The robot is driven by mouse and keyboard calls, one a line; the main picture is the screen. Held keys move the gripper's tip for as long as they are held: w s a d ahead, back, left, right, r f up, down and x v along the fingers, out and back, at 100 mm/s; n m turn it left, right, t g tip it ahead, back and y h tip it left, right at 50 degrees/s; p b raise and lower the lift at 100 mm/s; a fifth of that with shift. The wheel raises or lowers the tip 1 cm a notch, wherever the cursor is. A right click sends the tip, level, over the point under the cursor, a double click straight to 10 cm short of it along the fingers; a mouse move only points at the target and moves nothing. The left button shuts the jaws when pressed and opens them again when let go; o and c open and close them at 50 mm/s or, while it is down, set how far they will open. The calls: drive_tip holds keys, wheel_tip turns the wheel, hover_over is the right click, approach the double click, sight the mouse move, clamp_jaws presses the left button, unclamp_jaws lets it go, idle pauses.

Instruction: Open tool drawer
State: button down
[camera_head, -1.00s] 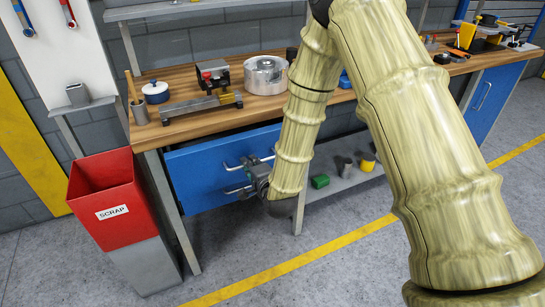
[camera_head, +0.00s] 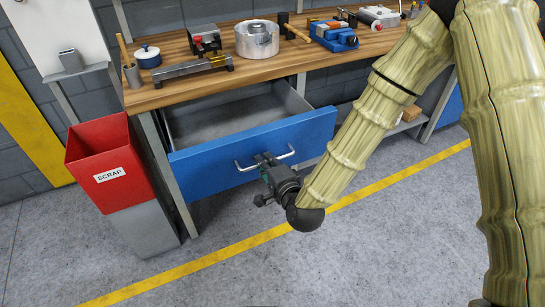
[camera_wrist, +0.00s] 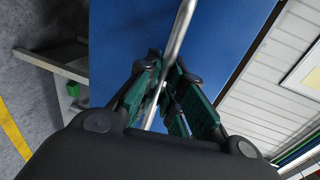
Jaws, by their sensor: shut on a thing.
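The blue tool drawer (camera_head: 205,172) under the workbench stands pulled out, and its grey inside (camera_head: 230,117) shows from above. It looks empty where visible. Its metal bar handle (camera_head: 284,155) runs across the front. My gripper (camera_head: 264,160) is at the middle of the handle, shut on it. In the wrist view, the green fingers of my gripper (camera_wrist: 165,92) close around the handle (camera_wrist: 180,35), with the blue drawer front (camera_wrist: 228,38) behind.
A red scrap bin (camera_head: 108,165) stands left of the drawer, close to its corner. The floor (camera_head: 330,265) in front is clear.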

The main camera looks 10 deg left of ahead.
idle(0.3)
drive_tip(key=c, duration=1.5)
unclamp_jaws()
drive_tip(key=shift+s, duration=0.1)
drive_tip(key=shift+v, duration=3.75)
drive_tip(key=shift+f, duration=0.1)
